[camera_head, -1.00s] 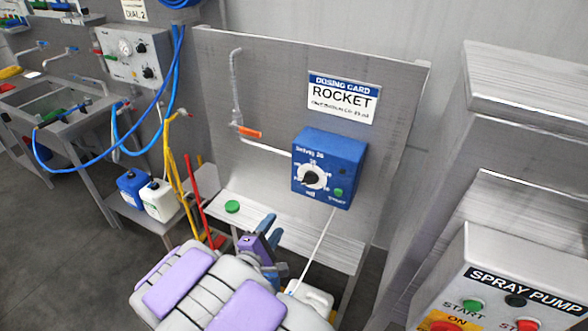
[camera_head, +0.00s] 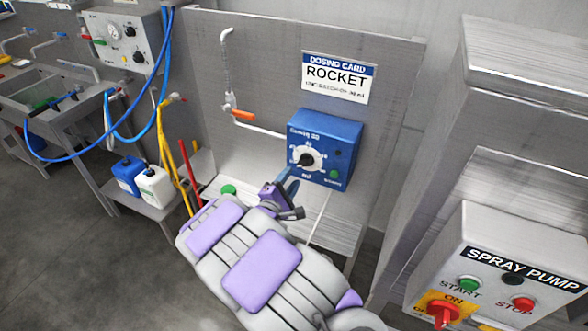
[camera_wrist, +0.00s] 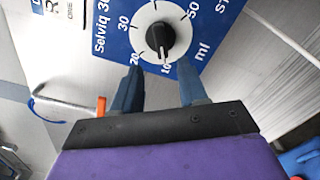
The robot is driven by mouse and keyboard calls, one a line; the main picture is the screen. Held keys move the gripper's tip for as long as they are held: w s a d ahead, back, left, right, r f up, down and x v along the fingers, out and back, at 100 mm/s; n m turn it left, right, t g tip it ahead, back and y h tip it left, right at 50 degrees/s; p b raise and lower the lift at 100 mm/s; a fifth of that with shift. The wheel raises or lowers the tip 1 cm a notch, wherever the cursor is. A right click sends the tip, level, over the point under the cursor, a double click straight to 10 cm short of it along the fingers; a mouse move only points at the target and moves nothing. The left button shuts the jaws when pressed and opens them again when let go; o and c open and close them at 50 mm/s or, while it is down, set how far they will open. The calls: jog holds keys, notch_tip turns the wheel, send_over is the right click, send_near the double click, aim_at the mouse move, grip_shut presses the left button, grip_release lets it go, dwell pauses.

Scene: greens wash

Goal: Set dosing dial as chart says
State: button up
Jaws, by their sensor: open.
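The blue dosing box (camera_head: 325,148), marked "Selviq", is mounted on the grey panel. Its black dial knob (camera_head: 306,160) sits on a white scale disc and also shows in the wrist view (camera_wrist: 160,37). There the knob's white mark points toward the 10, with 20, 30 and 50 further round. The dosing card (camera_head: 338,78) above reads "ROCKET"; its small line is too blurred to read surely. My gripper (camera_head: 290,180) is open just short of the dial. In the wrist view its two blue fingers (camera_wrist: 160,82) point at the knob, one either side below it, apparently not touching.
A green button (camera_head: 334,174) is on the box's lower right. An orange-handled pipe valve (camera_head: 241,114) is left of the box. Yellow and blue hoses and two jugs (camera_head: 154,186) stand at left. The spray pump panel (camera_head: 500,270) is at right.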

aim_at(305, 166)
jog(key=w+d, duration=0.3)
jog(key=d, duration=0.2)
jog(key=shift+w+r, duration=0.2)
jog(key=shift+w, duration=0.2)
jog(key=w+a, duration=0.1)
jog(key=a, duration=0.2)
jog(key=shift+w+f, duration=0.2)
jog(key=shift+w, duration=0.2)
jog(key=shift+a, duration=0.3)
jog(key=d, duration=0.3)
jog(key=shift+d+r, duration=0.15)
jog(key=shift+r, duration=0.05)
jog(key=c, duration=0.3)
jog(key=shift+c, duration=1.6)
jog(key=shift+a+f, duration=0.1)
jog(key=shift+a, duration=0.25)
jog(key=shift+c, duration=0.8)
jog(key=shift+a+f, duration=0.15)
jog(key=shift+a, duration=0.35)
grip_shut()
jog(key=shift+d, duration=0.1)
